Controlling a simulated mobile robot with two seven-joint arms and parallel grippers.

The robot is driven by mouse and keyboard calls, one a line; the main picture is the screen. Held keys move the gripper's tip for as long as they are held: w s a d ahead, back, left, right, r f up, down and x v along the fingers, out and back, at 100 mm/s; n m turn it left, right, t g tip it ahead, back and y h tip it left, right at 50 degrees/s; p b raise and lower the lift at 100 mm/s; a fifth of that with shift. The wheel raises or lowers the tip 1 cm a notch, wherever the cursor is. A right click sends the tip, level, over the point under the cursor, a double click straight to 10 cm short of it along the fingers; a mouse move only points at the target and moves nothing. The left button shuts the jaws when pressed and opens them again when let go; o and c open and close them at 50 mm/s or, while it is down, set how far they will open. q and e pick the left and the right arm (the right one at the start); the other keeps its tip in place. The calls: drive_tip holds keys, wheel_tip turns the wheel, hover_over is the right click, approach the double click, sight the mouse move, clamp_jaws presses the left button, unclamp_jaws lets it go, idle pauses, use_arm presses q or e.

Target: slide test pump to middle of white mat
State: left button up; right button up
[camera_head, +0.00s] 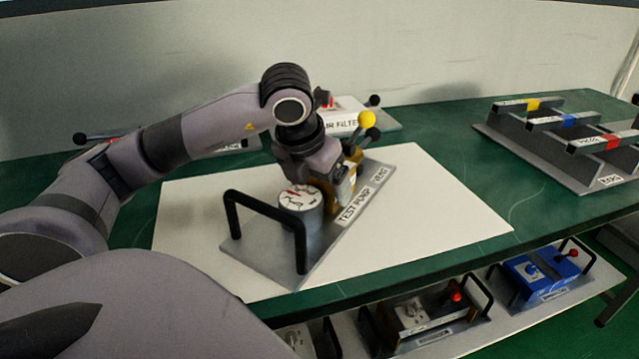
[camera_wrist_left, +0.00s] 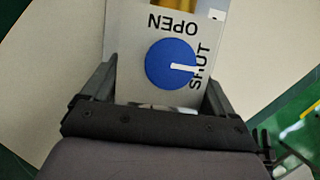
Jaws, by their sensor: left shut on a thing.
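The test pump (camera_head: 262,250) has a grey base plate with a label, a black handle, a round white gauge and a yellow ball knob at its back end. It sits at a slant on the white mat (camera_head: 440,205), its plate over the left and middle part. My left gripper (camera_head: 340,190) is shut on the pump's upper body, behind the gauge. In the left wrist view a panel with a blue dial (camera_wrist_left: 171,65), marked OPEN and SHUT, lies between the fingers. The arm and gripper hide part of the pump. My right gripper is not seen.
The mat lies on a green table (camera_head: 465,160). An air filter unit (camera_head: 345,115) stands behind the pump, close to its back end. A grey rack (camera_head: 565,145) with coloured tags stands at the right. A lower shelf holds a blue unit (camera_head: 540,272). The mat's right side is clear.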

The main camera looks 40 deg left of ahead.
sight(310, 189)
use_arm(q)
drive_tip(key=o, duration=1.5)
drive_tip(key=shift+c, duration=0.2)
drive_tip(key=shift+r, duration=0.15)
drive_tip(key=v, duration=0.6)
drive_tip(key=shift+p, duration=0.3)
drive_tip(key=shift+s+r, duration=0.3)
drive_tip(key=shift+r, duration=0.15)
